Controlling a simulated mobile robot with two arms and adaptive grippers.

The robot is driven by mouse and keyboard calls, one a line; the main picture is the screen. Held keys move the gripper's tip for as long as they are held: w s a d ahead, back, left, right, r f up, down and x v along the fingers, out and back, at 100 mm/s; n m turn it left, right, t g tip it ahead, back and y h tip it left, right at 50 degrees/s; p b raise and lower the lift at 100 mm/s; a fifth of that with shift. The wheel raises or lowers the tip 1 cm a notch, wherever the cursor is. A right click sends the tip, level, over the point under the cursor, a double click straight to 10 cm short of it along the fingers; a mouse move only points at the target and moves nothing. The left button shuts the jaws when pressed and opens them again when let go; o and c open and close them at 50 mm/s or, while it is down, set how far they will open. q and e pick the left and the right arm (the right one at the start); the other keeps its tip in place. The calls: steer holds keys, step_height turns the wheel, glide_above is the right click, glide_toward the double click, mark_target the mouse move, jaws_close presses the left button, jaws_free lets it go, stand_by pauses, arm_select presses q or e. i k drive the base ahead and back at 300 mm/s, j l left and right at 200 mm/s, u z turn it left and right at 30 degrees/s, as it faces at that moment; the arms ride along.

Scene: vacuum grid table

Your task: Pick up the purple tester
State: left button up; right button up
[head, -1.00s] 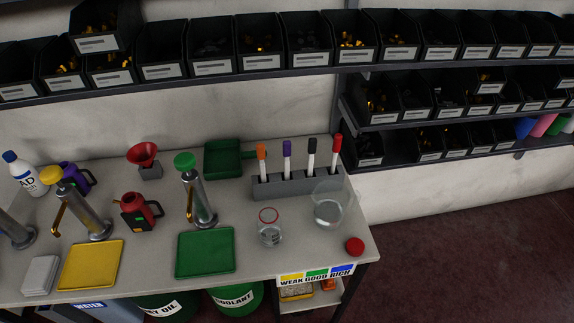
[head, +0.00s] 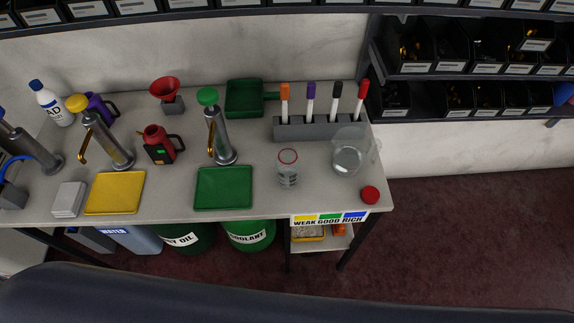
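The purple tester (head: 310,101) stands upright in a grey holder block (head: 330,130) at the back right of the table. It has a purple cap and a white body, and its lower end is hidden in the block. An orange-capped tester (head: 284,104) stands to its left. A black-capped tester (head: 335,102) and a red-capped tester (head: 361,102) stand to its right. Neither of my grippers is in view.
A beaker (head: 287,168), a clear jug (head: 348,152) and a red cap (head: 370,195) stand in front of the holder. A green tray (head: 224,188) and a green-topped pump (head: 220,135) are to the left. Shelves of black bins (head: 435,50) are at the upper right.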

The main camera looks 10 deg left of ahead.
mark_target(311, 87)
steer(key=k+l, duration=0.1)
steer(key=l, duration=0.25)
steer(key=k+l+u, duration=0.15)
steer(key=l, duration=0.55)
steer(key=k+l+u, duration=0.15)
steer(key=l, duration=0.15)
steer(key=k+l, duration=0.15)
steer(key=l, duration=0.2)
steer(key=u, duration=0.05)
